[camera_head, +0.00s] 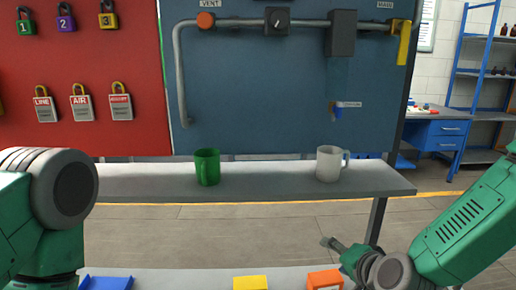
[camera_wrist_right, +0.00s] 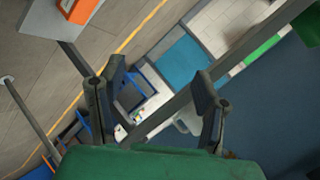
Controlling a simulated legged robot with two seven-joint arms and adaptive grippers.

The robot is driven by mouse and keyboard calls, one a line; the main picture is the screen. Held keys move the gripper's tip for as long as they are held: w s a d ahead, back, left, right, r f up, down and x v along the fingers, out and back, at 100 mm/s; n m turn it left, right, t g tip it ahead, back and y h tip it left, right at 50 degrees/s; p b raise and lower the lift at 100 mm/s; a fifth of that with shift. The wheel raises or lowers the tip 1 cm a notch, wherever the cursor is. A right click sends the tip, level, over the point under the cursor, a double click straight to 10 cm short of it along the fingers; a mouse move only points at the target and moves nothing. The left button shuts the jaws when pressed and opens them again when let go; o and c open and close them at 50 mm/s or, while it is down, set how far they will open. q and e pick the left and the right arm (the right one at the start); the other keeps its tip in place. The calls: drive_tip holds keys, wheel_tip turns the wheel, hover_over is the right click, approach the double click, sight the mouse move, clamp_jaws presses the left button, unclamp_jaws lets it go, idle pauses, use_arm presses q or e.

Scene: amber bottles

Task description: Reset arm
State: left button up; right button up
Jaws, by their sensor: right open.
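My right arm comes in from the right in the head view, with its right gripper (camera_head: 338,246) low over the front surface, pointing left. In the right wrist view the right gripper (camera_wrist_right: 160,80) has its two dark fingers spread wide apart, with nothing held between them. My left arm shows at the left edge of the head view as a green link and a grey joint. Its gripper is outside the picture. A green mug (camera_head: 207,167) and a white mug (camera_head: 330,164) stand upright on the grey shelf (camera_head: 270,184), apart from the right gripper.
An orange box (camera_head: 324,280), a yellow item (camera_head: 251,283) and a blue tray (camera_head: 107,283) are at the bottom edge. A blue panel (camera_head: 260,110) with pipes and a red lock board (camera_head: 70,70) stand behind the shelf. A blue desk (camera_head: 437,133) is far right.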

drive_tip(key=s+d+f+n+g, duration=0.2)
drive_tip(key=s+f+n+g, duration=0.3)
drive_tip(key=s+f, duration=1)
drive_tip(key=s+d+f+n+g+h, duration=0.1)
drive_tip(key=s+d+f+n+g, duration=0.1)
drive_tip(key=s, duration=0.7)
drive_tip(key=s+d+f+n+g+h, duration=0.1)
drive_tip(key=s+d+f+n+g, duration=0.2)
drive_tip(key=s+d, duration=0.3)
drive_tip(key=s+f, duration=0.1)
drive_tip(key=s, duration=0.3)
drive_tip(key=shift+f+g+h, duration=0.25)
drive_tip(key=shift+g+h, duration=0.05)
drive_tip(key=shift+h, duration=0.1)
drive_tip(key=shift+w, duration=0.1)
